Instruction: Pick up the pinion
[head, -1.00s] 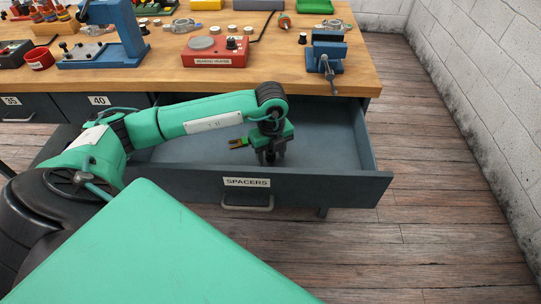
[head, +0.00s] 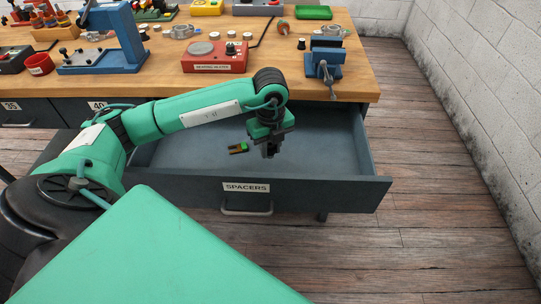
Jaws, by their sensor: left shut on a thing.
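My left gripper (head: 268,150) hangs fingers down over the open drawer marked SPACERS (head: 330,182). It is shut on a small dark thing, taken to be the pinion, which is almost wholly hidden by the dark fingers. I cannot make out its shape or teeth. A small green, yellow and brown part (head: 238,148) shows just left of the gripper and appears to lie in the drawer. My right gripper is not in view.
The wooden bench (head: 350,88) stands behind the drawer. The drawer's right side is clear.

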